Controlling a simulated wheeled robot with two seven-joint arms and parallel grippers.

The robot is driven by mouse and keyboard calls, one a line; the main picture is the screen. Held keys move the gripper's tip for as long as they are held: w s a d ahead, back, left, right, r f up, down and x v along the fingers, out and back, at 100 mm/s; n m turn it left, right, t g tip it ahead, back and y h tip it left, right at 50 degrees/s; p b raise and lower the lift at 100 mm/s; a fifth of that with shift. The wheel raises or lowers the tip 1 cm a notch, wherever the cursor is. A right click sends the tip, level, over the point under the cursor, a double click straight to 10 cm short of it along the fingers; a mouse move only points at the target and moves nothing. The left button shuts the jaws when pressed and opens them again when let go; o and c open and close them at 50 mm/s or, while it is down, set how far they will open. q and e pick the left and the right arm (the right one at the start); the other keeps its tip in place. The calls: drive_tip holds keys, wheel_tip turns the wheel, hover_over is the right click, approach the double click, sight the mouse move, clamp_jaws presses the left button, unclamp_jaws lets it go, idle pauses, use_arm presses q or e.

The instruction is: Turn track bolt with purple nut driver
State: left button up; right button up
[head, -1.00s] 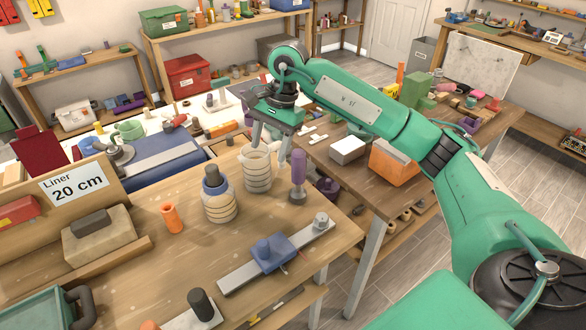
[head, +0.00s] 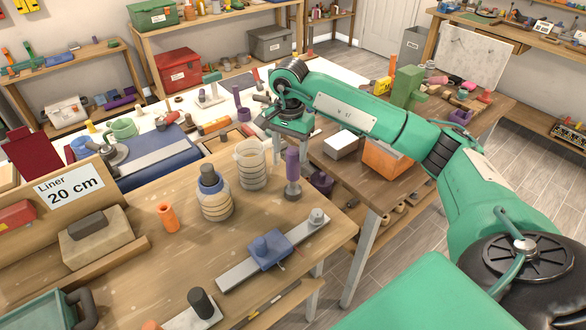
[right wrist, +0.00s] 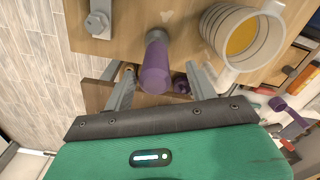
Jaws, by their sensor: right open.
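The purple nut driver (head: 293,168) stands upright near the bench's right edge, handle up. In the right wrist view its handle (right wrist: 156,66) points up between my fingers. My right gripper (head: 291,148) is open behind and around the handle top, its fingers apart on either side; contact is not visible. A grey bolt-like head (head: 316,216) sits at the right end of the metal track (head: 240,272); it also shows in the right wrist view (right wrist: 97,22). A blue carriage (head: 268,250) sits mid-track. My left gripper is out of view.
A ribbed clear cup (head: 250,168) stands close left of the driver, with a dark-topped ribbed jar (head: 215,195) and an orange tube (head: 167,217) further left. A white box (head: 343,144) and orange bin (head: 385,160) are on the bench to the right.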

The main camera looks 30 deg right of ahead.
sight(293, 163)
drive_tip(key=shift+s+d+f+p, duration=0.1)
drive_tip(key=shift+d+f+p, duration=0.05)
drive_tip(key=shift+f+p, duration=0.4)
drive_tip(key=f, duration=0.1)
drive_tip(key=f+p, duration=0.1)
drive_tip(key=f, duration=0.1)
drive_tip(key=shift+s+d, duration=0.15)
drive_tip(key=shift+d, duration=0.05)
drive_tip(key=shift+f+p, duration=0.3)
drive_tip(key=shift+f, duration=0.3)
clamp_jaws()
